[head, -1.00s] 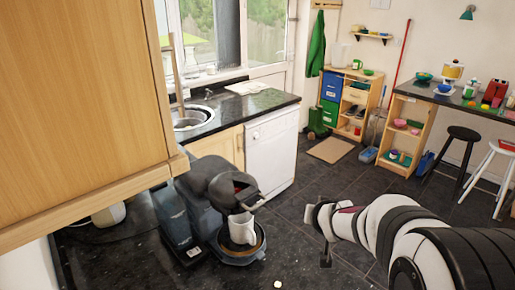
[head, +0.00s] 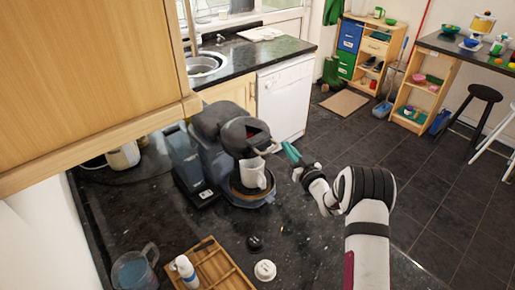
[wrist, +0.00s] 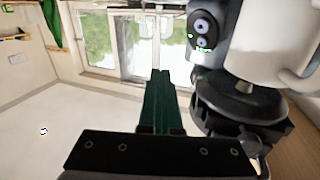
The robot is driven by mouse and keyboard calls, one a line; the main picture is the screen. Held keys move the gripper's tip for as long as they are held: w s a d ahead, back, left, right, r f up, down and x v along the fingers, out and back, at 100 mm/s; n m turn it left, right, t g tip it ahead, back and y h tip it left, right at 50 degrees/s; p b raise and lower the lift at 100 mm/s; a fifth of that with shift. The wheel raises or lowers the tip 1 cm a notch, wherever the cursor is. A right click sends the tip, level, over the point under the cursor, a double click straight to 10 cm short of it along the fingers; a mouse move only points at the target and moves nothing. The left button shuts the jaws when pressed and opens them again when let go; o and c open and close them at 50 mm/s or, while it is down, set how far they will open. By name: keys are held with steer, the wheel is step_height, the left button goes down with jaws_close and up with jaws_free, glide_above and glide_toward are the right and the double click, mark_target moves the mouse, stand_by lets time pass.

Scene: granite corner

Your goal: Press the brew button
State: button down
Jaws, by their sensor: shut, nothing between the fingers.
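The coffee machine (head: 216,145) is dark grey and stands on the black counter, with a white mug (head: 252,174) on its round drip base. In the wrist view, a dark panel (wrist: 203,32) with two round buttons and small green lights shows at the upper right, beside the large white mug (wrist: 265,45). I cannot tell which button is the brew button. My gripper (head: 290,152) has teal fingers and is shut and empty, just right of the machine's head. In the wrist view the shut fingers (wrist: 158,98) point up, left of and apart from the panel.
A wooden tray (head: 232,272) with a white bottle, a glass jug (head: 134,270), a white lid (head: 265,270) and a small black item (head: 254,242) are at the front of the counter. A wooden cupboard (head: 85,75) hangs at upper left. Open floor lies to the right.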

steer(key=w+a+f, duration=0.1)
steer(key=a, duration=0.1)
steer(key=w+a+f, duration=0.1)
steer(key=a, duration=0.1)
steer(key=w+a+f, duration=0.1)
steer(key=a+f, duration=0.1)
steer(key=shift+a, duration=0.35)
stand_by(1.8)
steer(key=shift+w+a+f, duration=0.2)
steer(key=shift+a+f, duration=0.05)
steer(key=shift+a, duration=0.05)
steer(key=shift+w+a+f, duration=0.15)
steer(key=shift+a+f, duration=0.05)
steer(key=shift+a, duration=0.1)
stand_by(0.6)
steer(key=shift+d, duration=0.1)
steer(key=shift+s+d+r, duration=0.3)
steer(key=shift+d+r, duration=0.15)
steer(key=shift+d, duration=0.1)
steer(key=d, duration=0.1)
steer(key=s+d+r, duration=0.1)
steer(key=d+r, duration=0.1)
steer(key=d, duration=0.1)
steer(key=shift+s+r, duration=0.2)
steer(key=shift+s, duration=0.2)
